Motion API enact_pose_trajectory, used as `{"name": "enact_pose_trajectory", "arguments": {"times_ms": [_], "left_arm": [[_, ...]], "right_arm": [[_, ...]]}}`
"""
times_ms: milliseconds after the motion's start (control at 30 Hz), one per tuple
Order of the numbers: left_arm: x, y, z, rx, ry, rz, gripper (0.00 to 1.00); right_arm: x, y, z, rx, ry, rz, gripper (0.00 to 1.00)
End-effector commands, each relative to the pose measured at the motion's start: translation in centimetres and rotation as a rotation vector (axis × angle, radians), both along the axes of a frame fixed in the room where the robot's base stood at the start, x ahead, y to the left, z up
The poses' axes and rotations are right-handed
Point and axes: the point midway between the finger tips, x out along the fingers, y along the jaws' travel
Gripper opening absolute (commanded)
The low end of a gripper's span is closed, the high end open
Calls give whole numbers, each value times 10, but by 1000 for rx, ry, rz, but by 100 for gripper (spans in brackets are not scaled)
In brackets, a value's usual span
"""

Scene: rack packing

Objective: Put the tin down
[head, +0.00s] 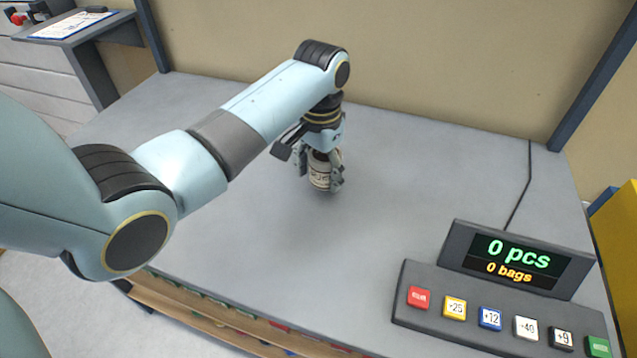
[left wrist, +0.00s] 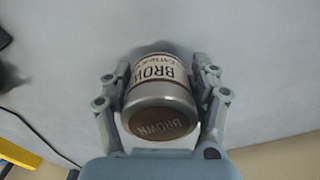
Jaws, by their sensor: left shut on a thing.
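A small tin (head: 320,171) with a cream label and dark lettering is upright in my left gripper (head: 321,178), over the back middle of the grey table. In the left wrist view the tin (left wrist: 158,95) shows "BROWN" on its label and on its brown lid. The fingers of my left gripper (left wrist: 162,88) are shut on it from both sides. I cannot tell whether its base touches the table. My right gripper is in neither view.
The grey table (head: 430,165) is bare around the tin. A counter console (head: 500,315) with coloured buttons and a display reading "0 pcs, 0 bags" stands at the front right, with a black cable (head: 519,190) running back. A shelf with a clipboard (head: 72,26) is at the back left.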

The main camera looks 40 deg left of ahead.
Motion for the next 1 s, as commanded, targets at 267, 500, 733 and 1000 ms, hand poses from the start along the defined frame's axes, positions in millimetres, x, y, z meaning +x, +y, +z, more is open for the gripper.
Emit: {"name": "enact_pose_trajectory", "arguments": {"times_ms": [267,500,733,1000], "left_arm": [[2,5,-30,-1,2,2,25],[3,5,-43,0,-1,1,25],[2,5,-45,0,0,1,25],[2,5,-45,0,0,1,87]], "right_arm": [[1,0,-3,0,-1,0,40],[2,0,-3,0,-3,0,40],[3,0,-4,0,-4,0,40],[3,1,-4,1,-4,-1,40]]}}
